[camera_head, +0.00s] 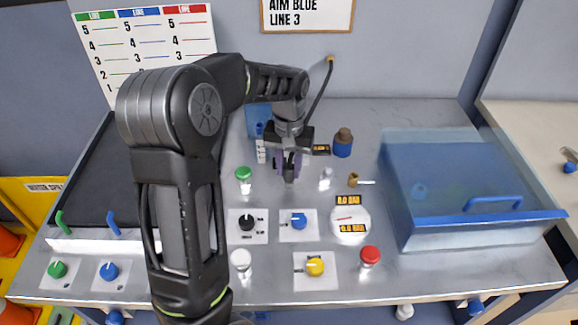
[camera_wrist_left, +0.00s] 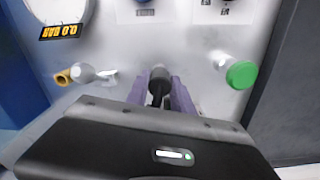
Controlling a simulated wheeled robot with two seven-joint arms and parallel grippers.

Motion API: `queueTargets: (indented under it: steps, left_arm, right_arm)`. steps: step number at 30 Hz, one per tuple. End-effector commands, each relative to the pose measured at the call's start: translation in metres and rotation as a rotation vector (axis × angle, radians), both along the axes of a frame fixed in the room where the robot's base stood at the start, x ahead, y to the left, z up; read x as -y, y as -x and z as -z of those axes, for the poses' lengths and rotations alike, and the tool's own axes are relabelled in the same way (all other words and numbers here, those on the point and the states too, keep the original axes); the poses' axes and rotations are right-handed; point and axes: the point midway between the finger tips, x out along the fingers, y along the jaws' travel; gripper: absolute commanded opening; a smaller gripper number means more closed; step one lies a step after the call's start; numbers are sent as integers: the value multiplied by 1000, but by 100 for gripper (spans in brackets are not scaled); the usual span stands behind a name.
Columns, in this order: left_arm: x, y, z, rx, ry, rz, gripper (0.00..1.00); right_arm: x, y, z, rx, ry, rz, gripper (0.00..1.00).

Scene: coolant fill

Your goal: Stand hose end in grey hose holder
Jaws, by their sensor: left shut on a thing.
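My left gripper (camera_head: 289,166) is shut on the black hose end (camera_wrist_left: 157,85), which sits between its purple fingers. In the wrist view the hose end shows dark between the fingertips, just above the panel or touching it; I cannot tell which. The black hose (camera_head: 319,92) runs from a yellow fitting on the back wall down behind the gripper. A pale grey upright piece (camera_head: 326,178) stands right of the gripper, also in the left wrist view (camera_wrist_left: 82,73); I cannot tell whether it is the grey hose holder. My right gripper is not in view.
A green button (camera_head: 243,174) is left of the gripper, a brass valve (camera_head: 353,180) right. Knobs and a gauge (camera_head: 349,222) lie in front. A clear-lidded blue box (camera_head: 470,185) fills the right side.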

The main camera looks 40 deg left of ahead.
Motion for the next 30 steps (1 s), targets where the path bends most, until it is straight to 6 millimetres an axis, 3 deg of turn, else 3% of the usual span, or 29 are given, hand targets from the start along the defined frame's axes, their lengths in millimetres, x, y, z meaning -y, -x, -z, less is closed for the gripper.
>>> queueTargets:
  steps: [13, 14, 15, 23, 30]
  left_arm:
    - [0, 0, 12, -1, 0, 0, 2]
    - [0, 0, 12, 0, 0, 0, 29]
    - [0, 0, 11, 0, 0, 0, 32]
    - [0, 0, 11, 0, 0, 0, 53]
    - [0, 0, 11, 0, 0, 0, 54]
  right_arm:
    - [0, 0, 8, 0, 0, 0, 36]
    - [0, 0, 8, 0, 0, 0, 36]
    - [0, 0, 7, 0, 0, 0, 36]
    - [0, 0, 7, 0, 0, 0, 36]
    - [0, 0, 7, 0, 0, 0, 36]
